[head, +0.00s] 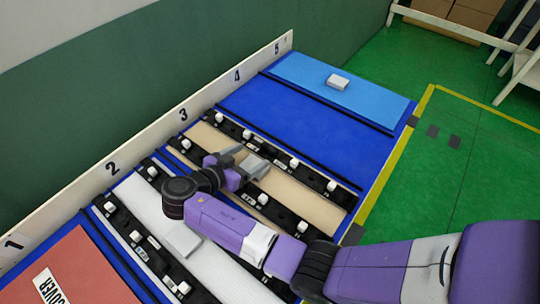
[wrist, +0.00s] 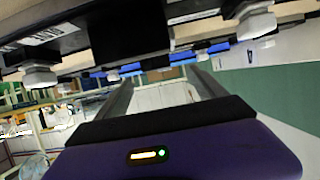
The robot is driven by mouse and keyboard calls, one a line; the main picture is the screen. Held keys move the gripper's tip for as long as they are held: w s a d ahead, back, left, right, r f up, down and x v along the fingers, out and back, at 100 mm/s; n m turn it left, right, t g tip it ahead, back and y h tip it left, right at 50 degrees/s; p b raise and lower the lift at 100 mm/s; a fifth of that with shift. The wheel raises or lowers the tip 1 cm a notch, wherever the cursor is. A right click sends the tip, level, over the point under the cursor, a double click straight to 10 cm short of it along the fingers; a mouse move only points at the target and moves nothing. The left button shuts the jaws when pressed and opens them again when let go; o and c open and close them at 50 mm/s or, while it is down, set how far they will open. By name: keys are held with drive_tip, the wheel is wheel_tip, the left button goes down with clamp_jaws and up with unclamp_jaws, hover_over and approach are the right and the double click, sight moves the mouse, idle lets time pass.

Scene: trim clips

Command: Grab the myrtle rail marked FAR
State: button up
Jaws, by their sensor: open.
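Several black rails with white clips lie along the panels on the blue table in the head view. One rail (head: 272,150) runs along the far side of the tan panel (head: 290,187), and another (head: 213,178) along its near side. Two more flank the white panel (head: 150,207). The small labels on them are too small to read, so I cannot tell which is marked FAR. My gripper (head: 250,160) is open and empty, over the left part of the tan panel by its far rail. In the wrist view, a rail with white clips (wrist: 75,48) crosses close above the open fingers.
A numbered white board (head: 145,135) stands along the table's left edge. A red panel (head: 85,270) lies near, with a COVER sign. A light blue panel (head: 300,80) with a white block (head: 337,82) lies far. The blue strip before it is clear. My forearm crosses the near lanes.

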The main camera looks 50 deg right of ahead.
sight(267, 149)
drive_tip(key=x, duration=0.2)
drive_tip(key=p+x, duration=0.1)
drive_tip(key=x, duration=0.1)
drive_tip(key=s+p+x, duration=0.1)
drive_tip(key=x, duration=0.1)
drive_tip(key=shift+d+f, duration=0.15)
drive_tip(key=shift+d, duration=0.1)
drive_tip(key=shift+d+f+p, duration=0.3)
drive_tip(key=shift+d+f, duration=0.05)
drive_tip(key=shift+d, duration=0.15)
drive_tip(key=shift+w, duration=0.1)
clamp_jaws()
drive_tip(key=shift+r, duration=0.1)
